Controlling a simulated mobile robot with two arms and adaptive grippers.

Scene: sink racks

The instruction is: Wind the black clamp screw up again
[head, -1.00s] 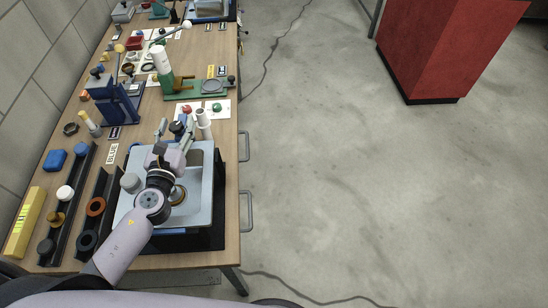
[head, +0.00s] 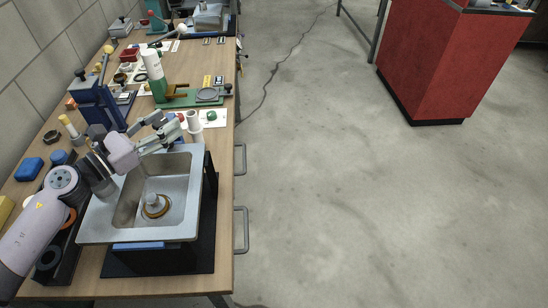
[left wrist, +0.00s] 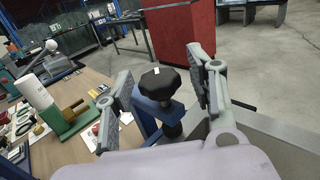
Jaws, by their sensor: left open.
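The black clamp screw's knob (left wrist: 160,82) sits on a blue clamp (left wrist: 158,112) in the left wrist view, with a dark round part below it. In the head view my left gripper hides the screw. My left gripper (head: 163,128) is open at the far edge of the grey sink (head: 98,218). In the left wrist view its two fingers stand on either side of the knob, which shows in the gap between them. I see a gap on each side, and cannot tell how far the knob is from the fingertips in depth. My right gripper is not in view.
A white upright tube (head: 194,125) stands right beside my left gripper. Beyond are a green stand (head: 190,98) with a white cylinder and a blue press (head: 95,100). Black racks lie left of the sink. The floor to the right is clear up to a red cabinet (head: 425,65).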

